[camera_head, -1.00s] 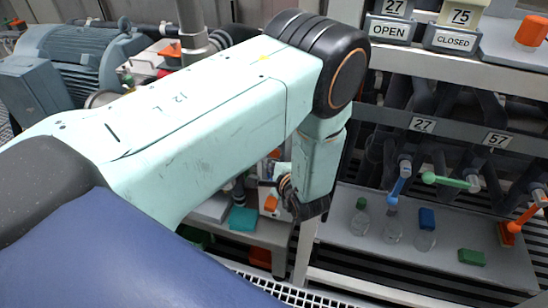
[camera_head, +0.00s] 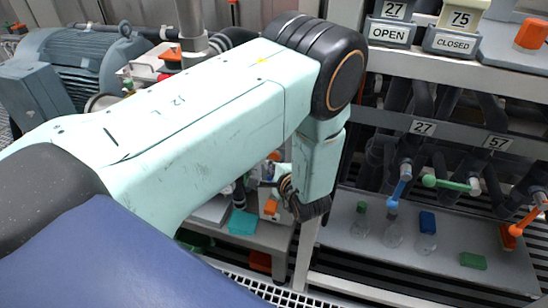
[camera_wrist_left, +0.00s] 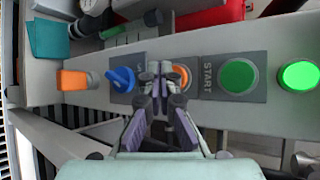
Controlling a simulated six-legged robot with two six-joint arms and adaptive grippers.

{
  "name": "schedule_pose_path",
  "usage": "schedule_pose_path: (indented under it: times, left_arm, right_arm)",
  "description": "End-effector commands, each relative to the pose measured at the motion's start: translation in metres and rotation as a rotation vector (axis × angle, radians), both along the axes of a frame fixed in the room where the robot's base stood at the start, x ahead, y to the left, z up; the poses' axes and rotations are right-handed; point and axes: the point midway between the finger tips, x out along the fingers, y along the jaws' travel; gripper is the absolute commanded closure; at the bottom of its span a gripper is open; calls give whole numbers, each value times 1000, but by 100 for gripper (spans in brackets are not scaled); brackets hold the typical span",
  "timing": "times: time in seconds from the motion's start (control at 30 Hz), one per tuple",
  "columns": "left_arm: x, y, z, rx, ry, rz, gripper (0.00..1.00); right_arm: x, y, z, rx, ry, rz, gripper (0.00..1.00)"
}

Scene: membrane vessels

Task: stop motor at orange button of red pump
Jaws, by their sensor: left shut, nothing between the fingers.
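My left arm crosses the head view, and its gripper (camera_head: 305,205) points down beside a grey panel bench. In the left wrist view the gripper (camera_wrist_left: 162,92) is shut and empty, its fingertips over the panel. An orange round button (camera_wrist_left: 184,76) lies just behind and right of the fingertips, partly hidden by them. I cannot tell whether the fingers touch it. Right of it are a green button (camera_wrist_left: 238,77) on a plate marked START and a bright green round light (camera_wrist_left: 299,75). Red housing (camera_wrist_left: 220,14), perhaps the pump, lies behind the panel.
A blue knob (camera_wrist_left: 121,79) and an orange block (camera_wrist_left: 75,80) sit left of the fingers. A teal box (camera_head: 243,222) lies on the low bench. A shelf with blue, green and orange valve handles (camera_head: 452,183) stands right of my arm.

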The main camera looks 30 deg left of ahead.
Motion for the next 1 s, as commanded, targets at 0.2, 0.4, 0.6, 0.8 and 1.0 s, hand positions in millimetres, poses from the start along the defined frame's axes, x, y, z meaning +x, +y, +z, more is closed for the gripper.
schedule_pose_path:
  times: [0.2, 0.4, 0.6, 0.8, 1.0]
  left_arm:
    - [0, 0, 0, 0, 0, 0, 100]
    - [0, 0, 0, 0, 0, 0, 100]
    - [1, 0, 0, -1, -1, 0, 100]
    - [7, 2, 0, 0, -1, 1, 100]
    - [8, 2, 0, 0, 0, 0, 100]
  right_arm:
    - [0, 0, 0, 0, 0, 0, 60]
    - [0, 0, 0, 0, 0, 0, 60]
    - [0, 0, -1, 0, 0, 0, 60]
    - [0, 0, -3, 0, 0, 0, 60]
    - [0, 0, -3, 0, 0, 0, 60]
